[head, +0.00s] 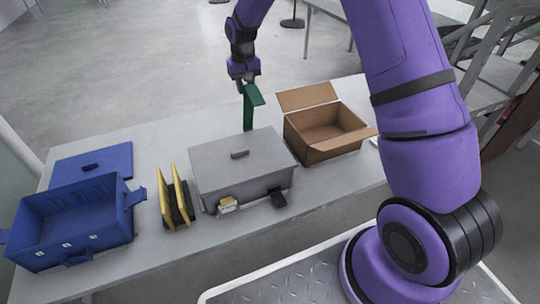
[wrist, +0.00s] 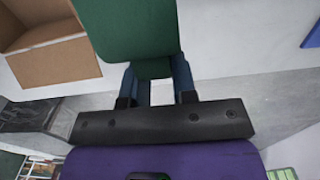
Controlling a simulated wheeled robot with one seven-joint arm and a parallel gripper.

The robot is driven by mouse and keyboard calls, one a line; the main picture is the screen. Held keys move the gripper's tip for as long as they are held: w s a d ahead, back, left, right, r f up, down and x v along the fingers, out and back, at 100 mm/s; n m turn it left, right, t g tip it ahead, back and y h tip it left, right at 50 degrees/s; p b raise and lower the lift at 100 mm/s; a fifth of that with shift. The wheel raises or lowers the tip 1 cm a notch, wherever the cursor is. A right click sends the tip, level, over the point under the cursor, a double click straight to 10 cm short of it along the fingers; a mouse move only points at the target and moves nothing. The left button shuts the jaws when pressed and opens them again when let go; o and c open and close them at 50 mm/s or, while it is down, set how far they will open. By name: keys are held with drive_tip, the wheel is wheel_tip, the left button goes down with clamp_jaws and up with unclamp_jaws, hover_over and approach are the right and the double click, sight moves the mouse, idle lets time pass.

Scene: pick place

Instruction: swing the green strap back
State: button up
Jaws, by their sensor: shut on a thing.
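The strap's lower end is hidden behind the box.
An open cardboard box (head: 322,128) stands right of the grey box; it also shows in the wrist view (wrist: 55,65). Left are yellow-edged upright pieces (head: 174,198), an open blue crate (head: 75,225) and a blue lid (head: 92,163). All rest on a pale table (head: 150,265).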

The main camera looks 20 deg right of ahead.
sight(247, 84)
drive_tip(key=w, duration=0.2)
drive_tip(key=w+f, duration=0.1)
drive_tip(key=shift+w+f, duration=0.1)
drive_tip(key=shift+w, duration=0.3)
drive_tip(key=o, duration=0.8)
drive_tip(key=shift+c, duration=0.2)
drive_tip(key=shift+s+r, duration=1.3)
drive_tip(key=shift+s, duration=0.2)
drive_tip(key=shift+s+r, duration=1.3)
drive_tip(key=shift+s, duration=0.2)
